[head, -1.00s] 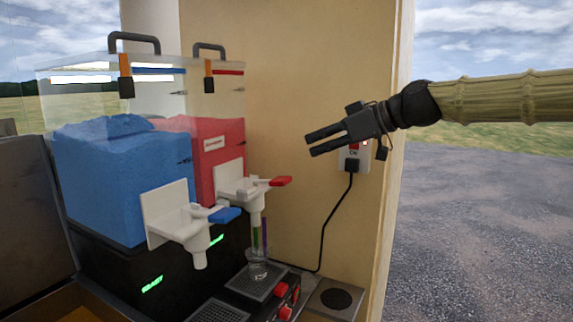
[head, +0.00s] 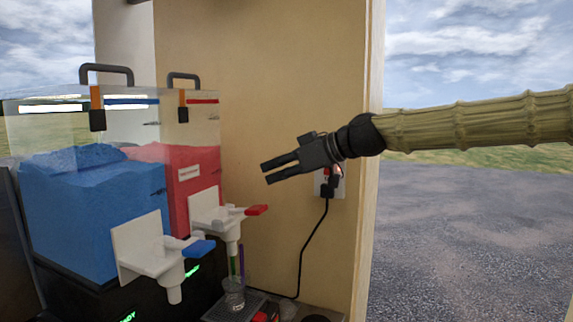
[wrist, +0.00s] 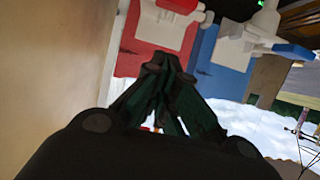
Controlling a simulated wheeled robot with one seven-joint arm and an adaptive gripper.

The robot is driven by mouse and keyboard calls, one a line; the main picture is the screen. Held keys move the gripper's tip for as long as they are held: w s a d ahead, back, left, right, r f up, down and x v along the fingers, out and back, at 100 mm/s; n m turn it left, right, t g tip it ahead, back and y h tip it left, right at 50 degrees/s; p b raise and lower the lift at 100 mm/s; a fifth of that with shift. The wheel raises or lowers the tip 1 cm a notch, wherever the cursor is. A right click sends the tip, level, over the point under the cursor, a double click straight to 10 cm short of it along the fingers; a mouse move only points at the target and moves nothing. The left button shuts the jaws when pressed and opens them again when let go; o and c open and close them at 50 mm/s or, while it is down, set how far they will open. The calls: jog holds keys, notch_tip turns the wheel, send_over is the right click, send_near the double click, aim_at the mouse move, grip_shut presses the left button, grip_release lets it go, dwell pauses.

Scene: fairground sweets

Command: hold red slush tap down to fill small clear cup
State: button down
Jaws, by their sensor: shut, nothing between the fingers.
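The red slush tap (head: 257,210) has a red lever on a white spout at the front of the red tank (head: 185,180). The small clear cup (head: 234,292) stands below that spout on the drip tray, with a green and a purple straw-like stick above it. My gripper (head: 265,174) is shut and empty, to the upper right of the red lever and apart from it. In the wrist view my gripper (wrist: 158,62) shows its fingers together, with the red tank and white tap body beyond them.
The blue tap (head: 198,249) and blue tank (head: 90,210) stand left of the red ones; the blue lever also shows in the wrist view (wrist: 293,52). A wall socket with a plug (head: 328,185) and a hanging black cord are behind my gripper. Open gravel lies to the right.

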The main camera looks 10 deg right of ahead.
aim_at(262, 207)
jog(key=p+x, duration=0.1)
jog(key=x, duration=0.3)
jog(key=shift+a, duration=0.1)
notch_tip(262, 207, down, 3)
jog(key=shift+r+p, duration=0.1)
jog(key=shift+p, duration=0.3)
jog(key=shift+s+d+f, duration=0.1)
jog(key=shift+d+f, duration=0.2)
jog(key=shift+f, duration=0.25)
jog(key=shift+a+f, duration=0.1)
jog(key=shift+f, duration=0.2)
